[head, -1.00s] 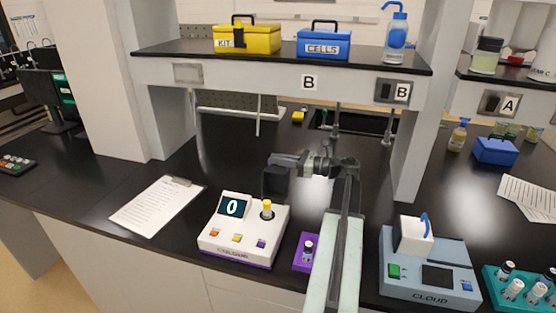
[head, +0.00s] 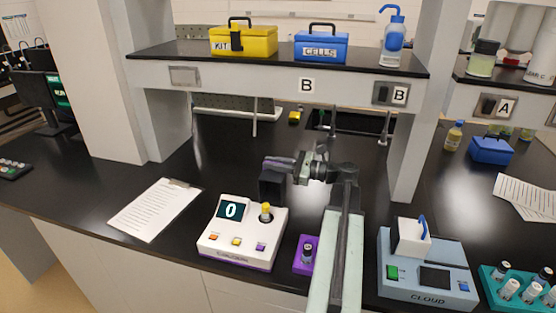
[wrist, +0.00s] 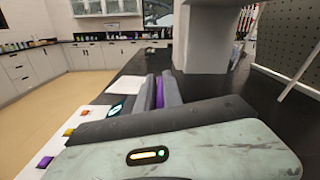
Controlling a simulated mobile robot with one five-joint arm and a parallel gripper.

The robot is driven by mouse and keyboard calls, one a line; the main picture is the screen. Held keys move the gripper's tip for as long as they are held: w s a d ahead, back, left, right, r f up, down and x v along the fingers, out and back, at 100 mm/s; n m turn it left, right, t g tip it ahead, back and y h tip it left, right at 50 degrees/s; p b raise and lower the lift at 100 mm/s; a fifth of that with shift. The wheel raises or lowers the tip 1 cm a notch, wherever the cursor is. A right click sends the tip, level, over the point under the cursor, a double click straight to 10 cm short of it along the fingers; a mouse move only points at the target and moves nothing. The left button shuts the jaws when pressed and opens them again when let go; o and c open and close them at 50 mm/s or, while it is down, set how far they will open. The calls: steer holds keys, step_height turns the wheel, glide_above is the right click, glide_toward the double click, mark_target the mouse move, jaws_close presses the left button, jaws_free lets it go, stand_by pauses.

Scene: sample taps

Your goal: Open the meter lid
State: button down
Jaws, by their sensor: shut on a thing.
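The white COLOUR meter (head: 222,245) stands on the bench with a lit display reading 0. A yellow-capped vial (head: 266,212) stands in its well, uncovered. The dark block-shaped lid (head: 272,188) is up behind the vial; I cannot tell how it joins the meter. My gripper (head: 276,162) is at the lid's top edge. In the wrist view my gripper's grey fingers (wrist: 160,92) are closed around a purple strip (wrist: 159,92), which looks like the lid's handle. The lid itself is mostly hidden in the wrist view.
A purple holder (head: 300,265) with a small vial stands right of the meter, close to my arm. The CLOUD meter (head: 428,277) and a teal rack (head: 493,283) are farther right. A clipboard (head: 150,212) lies left. The shelf (head: 290,62) with two boxes overhangs the back.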

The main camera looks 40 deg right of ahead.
steer(key=shift+s+a+r+n, duration=0.2)
steer(key=shift+s+a+n, duration=0.2)
steer(key=shift+a, duration=0.15)
steer(key=shift+s+a+r, duration=0.1)
steer(key=shift+s+a, duration=0.25)
steer(key=shift+a, duration=0.3)
steer(key=c, duration=1.5)
jaws_free()
steer(key=v, duration=0.7)
steer(key=shift+s+d, duration=0.2)
steer(key=shift+s, duration=0.15)
